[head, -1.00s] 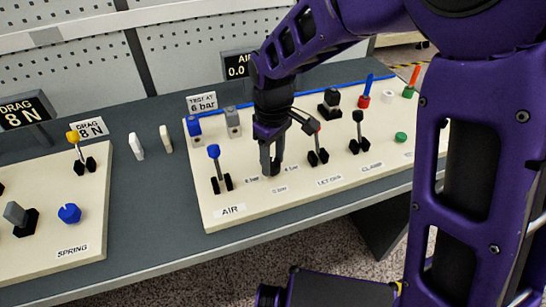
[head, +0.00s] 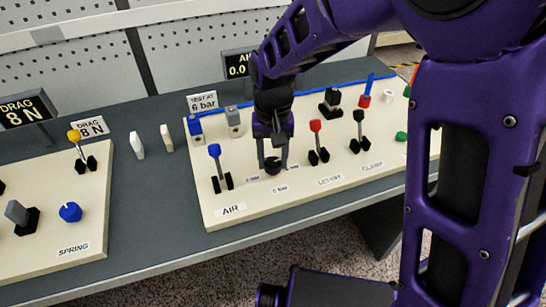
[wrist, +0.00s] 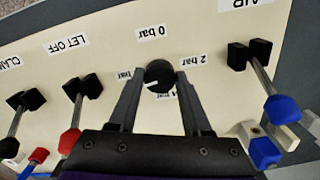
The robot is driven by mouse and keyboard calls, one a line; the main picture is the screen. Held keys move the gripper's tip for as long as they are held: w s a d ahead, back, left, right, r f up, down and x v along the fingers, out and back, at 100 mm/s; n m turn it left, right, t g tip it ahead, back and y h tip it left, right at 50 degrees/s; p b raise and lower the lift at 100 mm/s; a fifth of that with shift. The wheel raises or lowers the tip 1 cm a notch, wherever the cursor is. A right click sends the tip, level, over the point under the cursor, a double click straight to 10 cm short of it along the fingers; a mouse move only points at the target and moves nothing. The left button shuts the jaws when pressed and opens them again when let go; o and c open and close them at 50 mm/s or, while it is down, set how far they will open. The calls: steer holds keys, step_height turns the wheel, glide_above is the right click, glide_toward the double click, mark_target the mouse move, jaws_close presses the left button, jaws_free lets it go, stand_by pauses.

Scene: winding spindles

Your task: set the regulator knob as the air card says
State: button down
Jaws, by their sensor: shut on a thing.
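The black regulator knob (head: 272,166) stands on the cream panel and shows larger in the wrist view (wrist: 158,74). Its white mark sits on the left side in the wrist view, slightly below centre, toward the left label. My gripper (head: 272,160) points down with one finger on each side of the knob, shut on it. Around the knob are a 0 bar label (wrist: 152,33), a 2 bar label (wrist: 191,61), a half-hidden label below and a left one reading only "bar". The air card (head: 202,102) reads "TEST AT 6 bar". The air display (head: 238,65) shows 0.0, partly covered by my arm.
A blue AIR lever (head: 215,160) stands left of the knob. A red LET OFF lever (head: 317,135) and a black CLAMP lever (head: 359,125) stand to the right. Two pegs (head: 137,146) stand on the bare grey bench between panels.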

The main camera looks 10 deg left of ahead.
mark_target(273, 163)
steer(key=shift+m, duration=0.7)
steer(key=shift+c, duration=1.7)
jaws_free()
step_height(273, 163, up, 18)
steer(key=p, duration=0.2)
steer(key=shift+f, duration=0.25)
